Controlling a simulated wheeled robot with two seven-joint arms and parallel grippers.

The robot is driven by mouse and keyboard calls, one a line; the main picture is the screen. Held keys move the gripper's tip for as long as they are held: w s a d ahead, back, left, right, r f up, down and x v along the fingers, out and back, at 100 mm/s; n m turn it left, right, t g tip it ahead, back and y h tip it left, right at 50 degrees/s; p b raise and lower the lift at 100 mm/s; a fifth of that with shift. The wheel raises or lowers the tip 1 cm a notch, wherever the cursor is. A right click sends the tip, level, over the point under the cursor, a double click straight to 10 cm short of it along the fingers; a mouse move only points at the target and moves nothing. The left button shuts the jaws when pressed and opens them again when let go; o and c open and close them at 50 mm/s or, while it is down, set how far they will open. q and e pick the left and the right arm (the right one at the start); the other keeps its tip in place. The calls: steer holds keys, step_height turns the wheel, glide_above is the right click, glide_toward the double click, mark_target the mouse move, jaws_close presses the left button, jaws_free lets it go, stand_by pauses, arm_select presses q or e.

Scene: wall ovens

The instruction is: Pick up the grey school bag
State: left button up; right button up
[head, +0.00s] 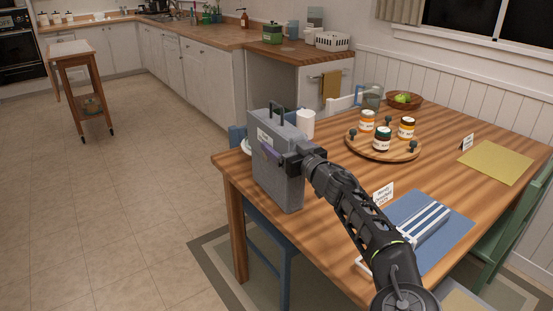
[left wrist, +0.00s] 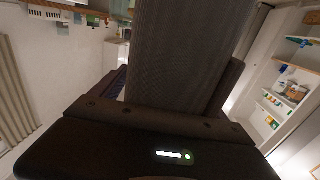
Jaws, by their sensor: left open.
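The grey school bag (head: 280,185) is upright at the left edge of the wooden table, with a dark handle on top and a pale label. My left gripper (head: 272,153) is at the bag's upper part. In the left wrist view the bag (left wrist: 185,55) fills the middle, between the two dark fingers, which are open around it. The far fingertip is hidden behind the bag in the head view. My right gripper is not in view.
The wooden table (head: 340,190) holds a round tray (head: 365,150) with jars, a white cup (head: 306,124), a blue mat (head: 458,228) and a yellow mat (head: 500,163). A white plate is partly hidden behind the bag.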

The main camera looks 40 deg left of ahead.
arm_select(q)
steer(key=shift+c, duration=0.5)
jaws_close()
stand_by(0.8)
steer(key=shift+r, duration=0.1)
